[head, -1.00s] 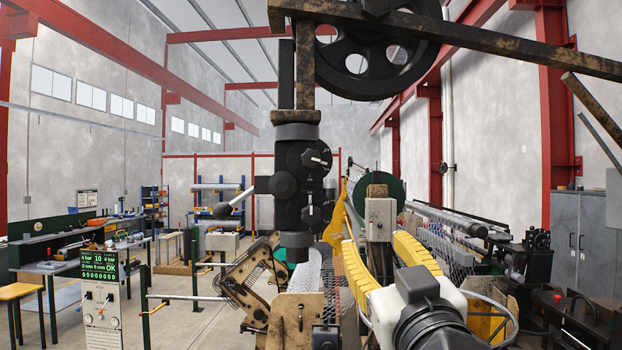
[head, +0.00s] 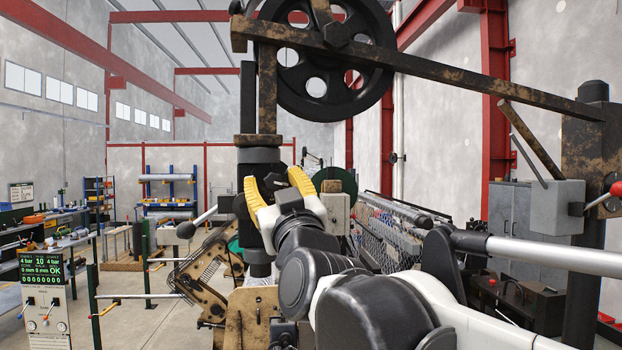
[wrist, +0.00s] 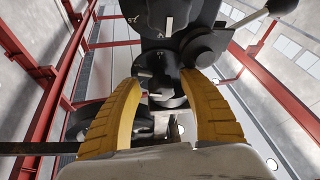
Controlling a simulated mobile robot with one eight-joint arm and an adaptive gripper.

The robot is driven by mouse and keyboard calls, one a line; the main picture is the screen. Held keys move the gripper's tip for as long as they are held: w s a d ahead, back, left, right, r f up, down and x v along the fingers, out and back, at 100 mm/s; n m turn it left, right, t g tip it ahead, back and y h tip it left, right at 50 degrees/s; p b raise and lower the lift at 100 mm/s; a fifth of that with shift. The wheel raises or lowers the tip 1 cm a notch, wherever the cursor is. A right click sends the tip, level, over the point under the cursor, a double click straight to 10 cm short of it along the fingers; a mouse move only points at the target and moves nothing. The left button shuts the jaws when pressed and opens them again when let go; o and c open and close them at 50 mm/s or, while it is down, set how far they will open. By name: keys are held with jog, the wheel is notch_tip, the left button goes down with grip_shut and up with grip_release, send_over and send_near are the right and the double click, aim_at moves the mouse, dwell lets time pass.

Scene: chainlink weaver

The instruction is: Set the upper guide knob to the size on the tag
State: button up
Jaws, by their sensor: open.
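The black upright guide head (head: 258,156) stands below the flywheel in the head view. My gripper (head: 272,178), with yellow fingers, is in front of it and hides its knobs there. In the wrist view, which looks upside down, my gripper (wrist: 160,78) is open. The upper guide knob (wrist: 157,88), dark with a pale mark, shows between the fingertips; I cannot tell whether they touch it. The lower knob (wrist: 168,24), with a white pointer line, is at the top of that view. The knob's setting is unreadable, and I cannot make out the size tag.
A ball-ended lever (head: 197,222) sticks out left of the guide head. The flywheel (head: 377,68) and a rusty beam (head: 440,72) are overhead. A control panel (head: 46,296) with a green display stands at the left. A grey box (head: 556,207) is at the right.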

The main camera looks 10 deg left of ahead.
jog(key=shift+a, duration=0.1)
grip_shut()
jog(key=shift+m+t+h, duration=0.6)
jog(key=shift+m+h, duration=0.7)
jog(key=shift+m, duration=1.1)
grip_release()
jog(key=v, duration=1.2)
jog(key=shift+w, duration=0.1)
